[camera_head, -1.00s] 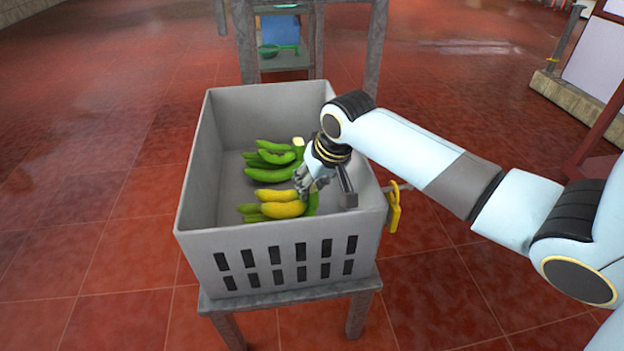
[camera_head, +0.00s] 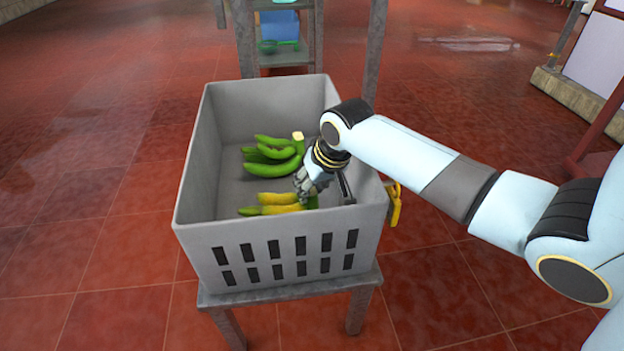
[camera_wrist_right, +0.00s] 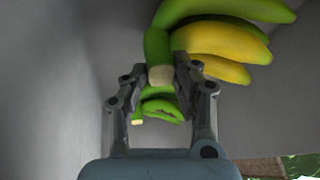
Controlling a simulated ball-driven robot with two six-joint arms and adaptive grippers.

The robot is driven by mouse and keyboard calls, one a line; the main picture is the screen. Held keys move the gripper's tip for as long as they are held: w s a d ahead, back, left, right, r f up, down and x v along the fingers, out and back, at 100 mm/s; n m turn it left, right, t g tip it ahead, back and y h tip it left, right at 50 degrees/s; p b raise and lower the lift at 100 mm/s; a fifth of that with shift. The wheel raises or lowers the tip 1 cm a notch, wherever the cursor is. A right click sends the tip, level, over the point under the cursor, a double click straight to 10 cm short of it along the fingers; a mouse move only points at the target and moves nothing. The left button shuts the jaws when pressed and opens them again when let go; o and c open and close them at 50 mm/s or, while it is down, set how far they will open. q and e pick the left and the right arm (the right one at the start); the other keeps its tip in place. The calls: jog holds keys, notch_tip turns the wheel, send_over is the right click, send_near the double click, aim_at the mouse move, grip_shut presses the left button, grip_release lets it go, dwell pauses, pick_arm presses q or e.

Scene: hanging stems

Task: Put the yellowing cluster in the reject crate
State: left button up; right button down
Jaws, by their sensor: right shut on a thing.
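The yellowing cluster (camera_head: 277,198), yellow with green parts, is inside the grey crate (camera_head: 276,258), near its front. My right gripper (camera_head: 303,184) reaches down into the crate at the cluster's right end. In the right wrist view the cluster (camera_wrist_right: 222,46) hangs off a green stem with a pale cut end, and my right gripper (camera_wrist_right: 165,85) is shut on that stem. Whether the cluster rests on the crate floor I cannot tell. My left gripper is not in view.
A green cluster (camera_head: 272,157) lies in the crate behind the yellowing one. The crate stands on a grey stand (camera_head: 290,290). A yellow object (camera_head: 394,205) hangs at its right side. A shelf frame (camera_head: 285,58) stands behind. The crate's left part is clear.

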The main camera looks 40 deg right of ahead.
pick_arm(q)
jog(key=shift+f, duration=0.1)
pick_arm(e)
jog(key=shift+w+f, duration=0.1)
jog(key=shift+f, duration=0.1)
jog(key=c, duration=1)
grip_release()
jog(key=shift+o, duration=0.3)
jog(key=shift+f, duration=0.1)
pick_arm(q)
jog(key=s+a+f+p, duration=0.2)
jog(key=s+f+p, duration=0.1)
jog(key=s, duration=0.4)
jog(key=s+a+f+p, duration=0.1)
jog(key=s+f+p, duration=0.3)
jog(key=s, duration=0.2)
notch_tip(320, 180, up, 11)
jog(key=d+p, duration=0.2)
jog(key=p, duration=1)
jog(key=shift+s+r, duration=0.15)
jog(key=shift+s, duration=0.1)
pick_arm(e)
notch_tip(320, 180, up, 27)
